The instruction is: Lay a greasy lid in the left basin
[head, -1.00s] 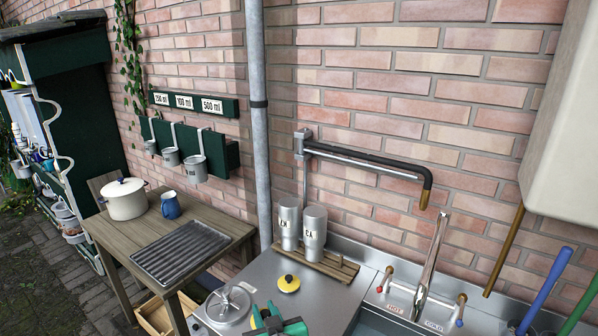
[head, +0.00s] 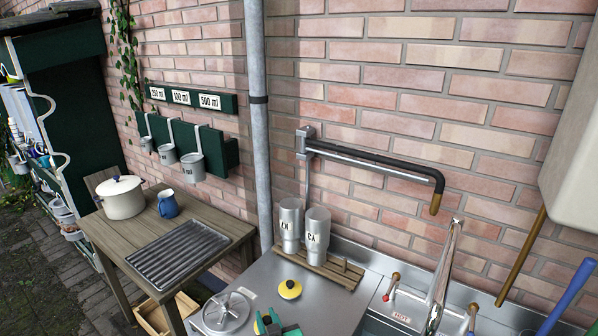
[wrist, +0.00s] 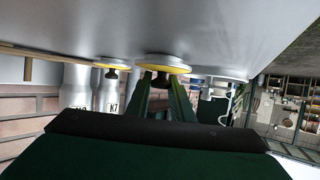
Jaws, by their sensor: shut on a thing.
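My gripper (wrist: 163,88) has its green fingers closed around the dark knob of a yellow-rimmed lid (wrist: 165,69) in the wrist view. The wrist view is upside down, with the steel counter along its top. I cannot tell whether the held lid touches the counter. In the head view only part of my gripper (head: 278,324) shows at the bottom edge, with a sliver of yellow beside it. A second yellow lid (head: 290,289) with a dark knob lies on the steel counter. It also shows in the wrist view (wrist: 110,65). Only a corner of the left basin (head: 369,325) shows at the bottom.
Two steel churns (head: 290,222) stand on a wooden rack (head: 318,268) behind the lids. A round metal piece (head: 226,312) lies on the counter to the left. The tap (head: 447,265) and red-marked valve (head: 393,288) stand behind the sink. A wooden table (head: 110,232) is further left.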

